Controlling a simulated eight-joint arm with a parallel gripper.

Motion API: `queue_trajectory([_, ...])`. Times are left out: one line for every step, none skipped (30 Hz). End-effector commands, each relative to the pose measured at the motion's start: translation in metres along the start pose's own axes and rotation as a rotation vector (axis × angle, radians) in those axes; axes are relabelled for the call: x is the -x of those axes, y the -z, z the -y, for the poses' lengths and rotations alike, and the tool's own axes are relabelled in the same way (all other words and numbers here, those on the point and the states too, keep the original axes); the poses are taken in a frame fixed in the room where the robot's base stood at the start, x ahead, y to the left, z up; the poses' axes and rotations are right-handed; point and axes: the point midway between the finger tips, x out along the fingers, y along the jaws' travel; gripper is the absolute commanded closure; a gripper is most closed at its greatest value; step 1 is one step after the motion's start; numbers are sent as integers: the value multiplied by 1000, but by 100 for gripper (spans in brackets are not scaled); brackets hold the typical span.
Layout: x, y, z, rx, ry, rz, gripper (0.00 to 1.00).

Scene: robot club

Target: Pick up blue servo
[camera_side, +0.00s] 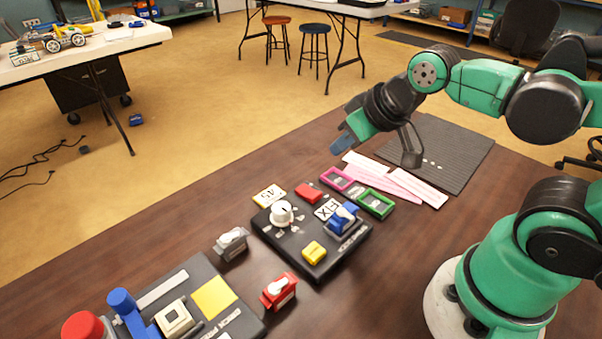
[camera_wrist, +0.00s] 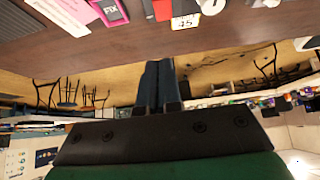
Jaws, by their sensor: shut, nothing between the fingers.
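The blue servo (camera_side: 343,219) sits on the right part of a black panel (camera_side: 285,250) in the side view. I do not make it out in the wrist view. My gripper (camera_side: 338,147) is raised above the far edge of the table, behind and well apart from the servo. Its fingers are shut with nothing between them; they also show together in the wrist view (camera_wrist: 157,67), pointing out toward the room.
The panel also carries a white knob (camera_side: 282,212) and a yellow block (camera_side: 314,252). A grey servo (camera_side: 231,243) and a red servo (camera_side: 278,290) stand nearby. Pink and green frames (camera_side: 375,203), paper strips (camera_side: 384,182) and a dark mat (camera_side: 440,150) lie behind.

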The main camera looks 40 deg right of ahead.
Motion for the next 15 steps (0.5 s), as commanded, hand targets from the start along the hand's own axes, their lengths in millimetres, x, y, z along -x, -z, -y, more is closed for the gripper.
queue_trajectory([0, 0, 0, 0, 0, 0, 100])
queue_trajectory([0, 0, 0, 0, 0, 0, 100])
queue_trajectory([0, 0, 0, 0, 0, 0, 100])
queue_trajectory([0, 0, 0, 0, 0, 0, 100])
queue_trajectory([0, 0, 0, 0, 0, 0, 100])
queue_trajectory([0, 0, 0, 0, 0, 0, 100])
queue_trajectory([0, 0, 0, 0, 0, 0, 100])
queue_trajectory([0, 0, 0, 0, 0, 0, 100])
queue_trajectory([0, 0, 0, 0, 0, 0, 100])
queue_trajectory([0, 0, 0, 0, 0, 0, 100])
queue_trajectory([0, 0, 0, 0, 0, 0, 100])
queue_trajectory([0, 0, 0, 0, 0, 0, 94])
queue_trajectory([0, 0, 0, 0, 0, 0, 86])
queue_trajectory([0, 0, 0, 0, 0, 0, 77])
queue_trajectory([0, 0, 0, 0, 0, 0, 66])
